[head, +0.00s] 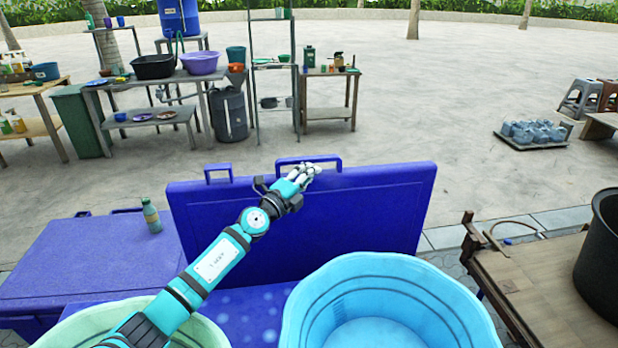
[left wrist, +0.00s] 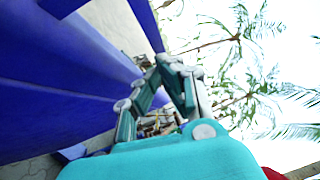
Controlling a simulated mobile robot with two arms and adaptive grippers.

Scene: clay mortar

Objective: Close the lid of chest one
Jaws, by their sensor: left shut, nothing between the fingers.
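A blue-purple chest lid (head: 350,215) stands raised, near upright, in the middle of the head view, with two loop handles on its top edge. The chest body (head: 250,310) below it is mostly hidden by basins and my left arm. My left gripper (head: 312,170) is shut and empty at the lid's top edge, by the larger handle (head: 335,160); I cannot tell whether it touches. In the left wrist view the closed fingers (left wrist: 168,62) show beside blue surfaces (left wrist: 70,70). A second blue chest (head: 90,255) at left has its lid down. My right gripper is not in view.
A light-blue basin (head: 385,280) and a pale green basin (head: 205,335) stand in front. A green bottle (head: 151,216) is on the left chest. A wooden table (head: 520,275) with a black pot (head: 600,250) is at right.

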